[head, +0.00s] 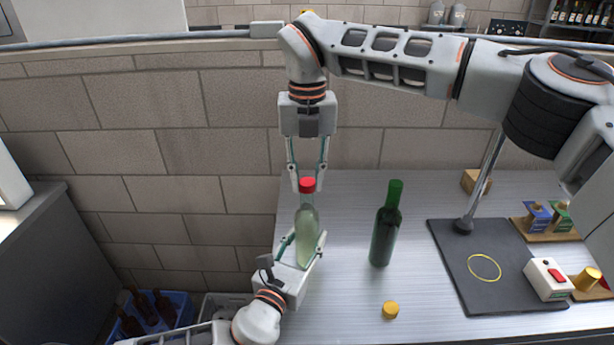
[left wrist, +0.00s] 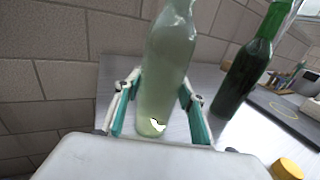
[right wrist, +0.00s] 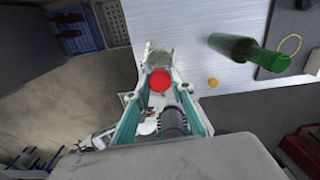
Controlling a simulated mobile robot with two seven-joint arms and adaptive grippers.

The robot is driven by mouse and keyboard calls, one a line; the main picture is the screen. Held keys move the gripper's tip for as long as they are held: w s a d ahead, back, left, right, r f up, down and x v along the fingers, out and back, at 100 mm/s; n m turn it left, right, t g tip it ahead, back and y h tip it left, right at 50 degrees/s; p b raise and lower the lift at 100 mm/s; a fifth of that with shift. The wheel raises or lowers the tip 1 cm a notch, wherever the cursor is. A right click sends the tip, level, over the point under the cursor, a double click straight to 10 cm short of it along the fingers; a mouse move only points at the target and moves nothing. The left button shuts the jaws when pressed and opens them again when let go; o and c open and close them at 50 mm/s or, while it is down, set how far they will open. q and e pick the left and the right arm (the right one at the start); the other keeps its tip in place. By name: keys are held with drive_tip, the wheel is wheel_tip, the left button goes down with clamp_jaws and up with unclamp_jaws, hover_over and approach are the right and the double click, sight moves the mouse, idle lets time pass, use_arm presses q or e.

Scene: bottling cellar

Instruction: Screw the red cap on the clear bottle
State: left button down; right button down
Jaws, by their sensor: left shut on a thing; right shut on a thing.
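The clear bottle (head: 307,235) stands upright near the left edge of the metal table, and it fills the middle of the left wrist view (left wrist: 168,70). My left gripper (head: 301,248) is shut around its lower body. The red cap (head: 307,185) is at the top of the bottle's neck. My right gripper (head: 307,184) points straight down from above, shut on the red cap. The right wrist view shows the red cap (right wrist: 160,80) between the fingertips. Whether the cap's thread is engaged cannot be seen.
A green bottle (head: 385,225) stands to the right, with a yellow cap (head: 390,310) lying in front of it. A dark mat (head: 450,265) with a yellow ring and a device with a red switch (head: 547,279) are farther right. A blue crate (head: 178,308) is on the floor at left.

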drive_tip(key=m, duration=2.1)
drive_tip(key=shift+f, duration=0.1)
drive_tip(key=m, duration=0.8)
drive_tip(key=c, duration=1.8)
unclamp_jaws()
drive_tip(key=shift+o, duration=0.2)
